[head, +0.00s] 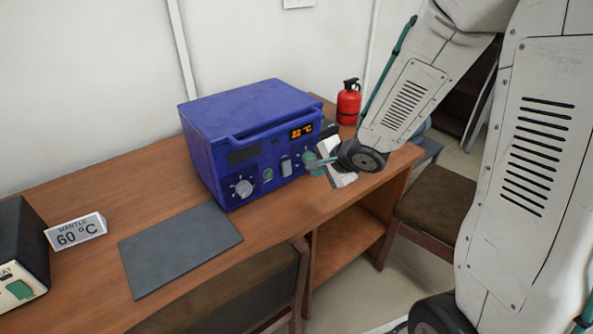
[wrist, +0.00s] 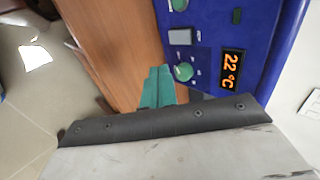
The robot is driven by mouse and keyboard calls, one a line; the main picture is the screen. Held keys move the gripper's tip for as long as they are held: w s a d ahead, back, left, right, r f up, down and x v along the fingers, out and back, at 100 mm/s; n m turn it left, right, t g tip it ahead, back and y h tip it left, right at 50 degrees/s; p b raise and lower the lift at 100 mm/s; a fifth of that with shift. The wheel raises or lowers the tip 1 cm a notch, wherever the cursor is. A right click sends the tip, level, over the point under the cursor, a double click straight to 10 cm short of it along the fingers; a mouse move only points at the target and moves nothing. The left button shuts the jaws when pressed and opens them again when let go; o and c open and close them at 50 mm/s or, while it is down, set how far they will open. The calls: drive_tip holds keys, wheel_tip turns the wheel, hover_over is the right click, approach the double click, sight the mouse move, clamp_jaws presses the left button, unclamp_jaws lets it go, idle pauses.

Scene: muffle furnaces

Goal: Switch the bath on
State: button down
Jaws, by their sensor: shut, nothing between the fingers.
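The bath is a blue box (head: 240,130) on the wooden desk, and its front also shows in the wrist view (wrist: 212,30). Its orange display (head: 302,131) reads 22 °C. The front carries a pale dial (head: 243,188), a green round control (head: 267,174), a grey switch (head: 286,167) and a green knob at the right end. In the wrist view the green knob (wrist: 183,72) and grey switch (wrist: 180,37) show clearly. My gripper (head: 313,163) is shut and empty, its teal fingertips close to the green knob; the wrist view shows them (wrist: 158,84) beside it. I cannot tell whether they touch.
A grey mat (head: 180,248) lies on the desk (head: 275,222). A sign (head: 76,232) reading "MANTLE 60 °C" stands left beside a dark device (head: 18,250). A red extinguisher (head: 348,103) stands behind my arm. Chairs (head: 432,215) are at the desk's front and right.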

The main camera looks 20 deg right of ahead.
sight(287, 168)
drive_tip(key=shift+s+d+f, duration=0.1)
drive_tip(key=shift+d+f, duration=0.05)
drive_tip(key=shift+f, duration=0.05)
drive_tip(key=shift+f, duration=0.1)
drive_tip(key=x, duration=0.9)
drive_tip(key=shift+f, duration=0.2)
drive_tip(key=w, duration=0.1)
drive_tip(key=w+a, duration=0.1)
drive_tip(key=w, duration=0.1)
drive_tip(key=shift+w+a+f, duration=0.15)
drive_tip(key=shift+f, duration=0.25)
drive_tip(key=shift+w+a, duration=0.15)
drive_tip(key=shift+w, duration=0.3)
